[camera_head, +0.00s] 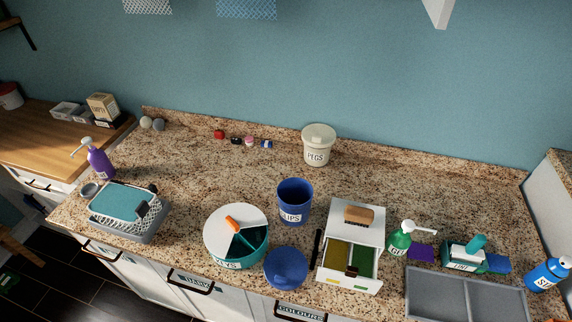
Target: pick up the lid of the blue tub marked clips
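The blue tub (295,204) has a white label, partly readable as "CLIPS". It stands upright on the speckled counter and its top is open, showing the dark inside. A round blue lid (286,267) with a knob on top is in front of the tub, near the counter's front edge, apart from the tub. Neither of my grippers shows in the head view.
A teal round container (253,246) with a partly covering white top stands left of the lid. A white divided box (369,214) stands to the right. A cream PEGS tub (318,148) is behind. The counter (185,165) is clear at left middle.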

